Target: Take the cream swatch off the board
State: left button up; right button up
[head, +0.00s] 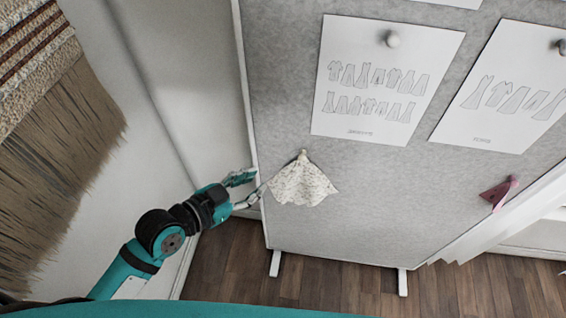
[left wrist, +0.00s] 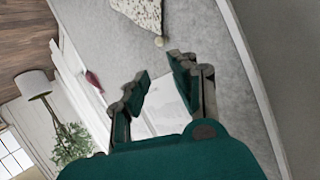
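The cream swatch (head: 302,186) is a small speckled cloth that hangs in gathered folds from a pale pin (head: 303,154) on the grey board (head: 375,205). In the left wrist view the swatch (left wrist: 140,12) shows at the top edge, partly cut off, with its pin (left wrist: 159,42) just beyond the fingertips. My left gripper (head: 252,183) is open and empty at the board's left edge, just left of the swatch. The left wrist view shows its two fingers (left wrist: 160,68) apart with nothing between them. My right gripper is not in view.
Two pinned pattern sheets, the nearer (head: 370,100) and the right one (head: 505,95), are above the swatch. A dark red swatch (head: 497,193) hangs at the right. The board stands on white feet over a wooden floor (head: 335,285). A fringed textile (head: 60,150) is at the left.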

aim_at(300, 159)
pick_arm(q)
jog(key=p+x, duration=0.2)
jog(key=x, duration=1.4)
jog(key=shift+d+f, duration=0.1)
jog(key=shift+d, duration=0.05)
grip_shut()
jog(key=shift+s, duration=0.1)
jog(key=shift+s+p, duration=0.85)
jog(key=shift+s, duration=0.5)
jog(key=shift+s, duration=0.1)
